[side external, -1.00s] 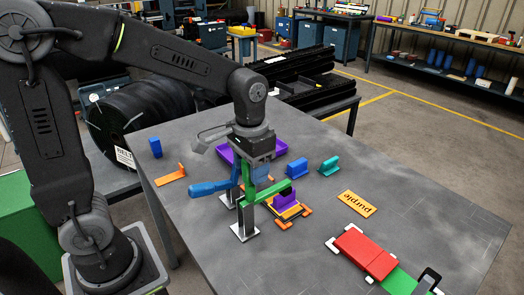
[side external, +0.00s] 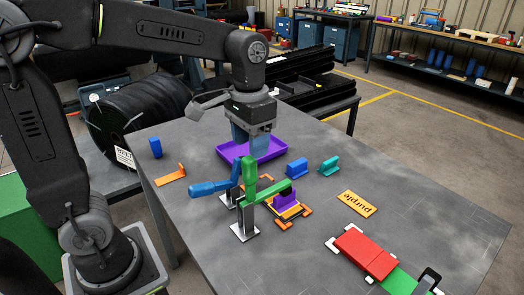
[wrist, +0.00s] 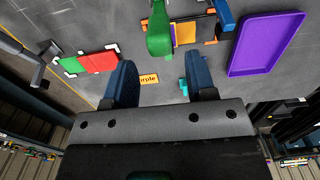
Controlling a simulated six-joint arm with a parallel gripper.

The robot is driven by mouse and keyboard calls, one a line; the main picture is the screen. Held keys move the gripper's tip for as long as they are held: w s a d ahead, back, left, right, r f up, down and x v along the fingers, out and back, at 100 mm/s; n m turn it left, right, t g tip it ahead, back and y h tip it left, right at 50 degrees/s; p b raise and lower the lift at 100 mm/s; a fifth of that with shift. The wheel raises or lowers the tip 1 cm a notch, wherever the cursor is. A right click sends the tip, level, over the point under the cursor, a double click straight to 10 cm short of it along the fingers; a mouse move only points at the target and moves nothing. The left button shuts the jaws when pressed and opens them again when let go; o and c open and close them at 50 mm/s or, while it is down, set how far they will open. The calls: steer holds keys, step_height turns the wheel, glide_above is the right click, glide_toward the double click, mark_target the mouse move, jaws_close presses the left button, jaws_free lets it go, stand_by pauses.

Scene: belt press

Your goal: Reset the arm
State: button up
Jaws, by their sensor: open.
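My gripper (side external: 251,145) is open and empty, in the air above the table, its blue fingers pointing down. In the wrist view its fingers (wrist: 162,82) stand wide apart with nothing held between them. Below it stands a press with a green lever (side external: 270,194), a blue handle (side external: 210,187) and a grey metal post (side external: 246,220). The green lever also shows in the wrist view (wrist: 158,32), apart from the fingers. A purple block (side external: 286,197) sits under the green arm, over an orange-cornered fixture; its lower part is partly hidden.
A purple tray (side external: 270,152) lies behind the press. An orange bracket (side external: 172,176) and blue piece (side external: 155,148) lie left.

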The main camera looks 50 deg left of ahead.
steer(key=shift+r, duration=0.15)
steer(key=shift+s, duration=0.1)
steer(key=s+a+f+t, duration=0.1)
steer(key=s+t, duration=0.4)
steer(key=s, duration=0.6)
steer(key=shift+s+f+t, duration=0.15)
steer(key=shift+s+t, duration=0.05)
steer(key=shift+t, duration=0.1)
